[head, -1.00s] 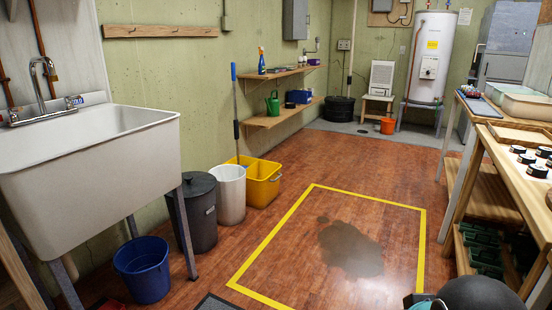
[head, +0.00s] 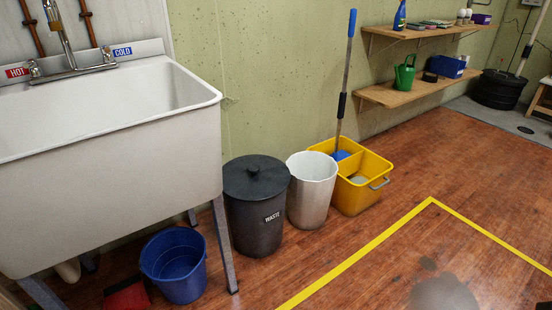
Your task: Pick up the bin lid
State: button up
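The bin lid (head: 262,185) is dark grey and round, with a small knob in its middle. It lies flat on top of the dark grey waste bin (head: 262,227), which carries a white "WASTE" label. The bin stands upright on the floor, just right of the sink's front leg. The lid's top is in plain view. My gripper does not show in the head view.
A white utility sink (head: 110,160) stands left of the bin, with a blue bucket (head: 173,270) below. A pale open bin (head: 312,195) and a yellow mop bucket (head: 362,198) stand to the right. Floor inside the yellow tape (head: 350,259) is open, with a wet-looking patch (head: 442,292).

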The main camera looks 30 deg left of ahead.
aim_at(257, 178)
jog(key=i, duration=1.35)
jog(key=z, duration=1.3)
jog(key=i, duration=1)
jog(key=u, duration=4.7)
